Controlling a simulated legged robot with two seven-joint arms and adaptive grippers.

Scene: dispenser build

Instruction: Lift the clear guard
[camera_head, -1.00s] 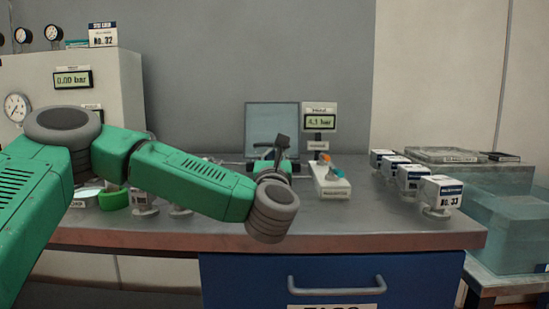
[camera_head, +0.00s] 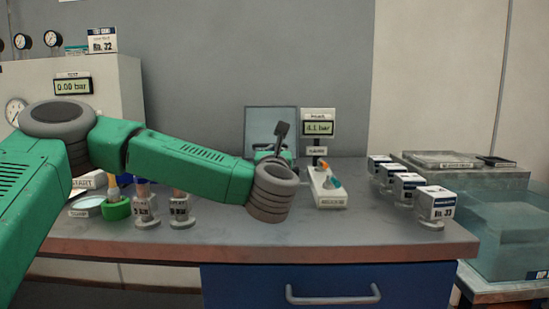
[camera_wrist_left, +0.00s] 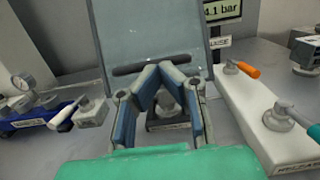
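The clear guard (camera_head: 258,122) is a grey, see-through panel behind my left gripper. In the left wrist view the guard (camera_wrist_left: 150,35) rises behind the fingers, with a dark bar across its lower part. I cannot tell whether the tips touch the bar. A grey knob (camera_wrist_left: 168,105) shows between the fingers, with nothing visibly gripped. In the head view the gripper (camera_head: 281,138) is partly hidden behind my wrist. My right gripper is not in view.
A display reading 4.1 bar (camera_head: 318,128) stands right of the guard. A white valve block (camera_head: 328,192) with orange and teal levers lies close on the right. Several labelled blocks (camera_head: 436,205) stand farther right.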

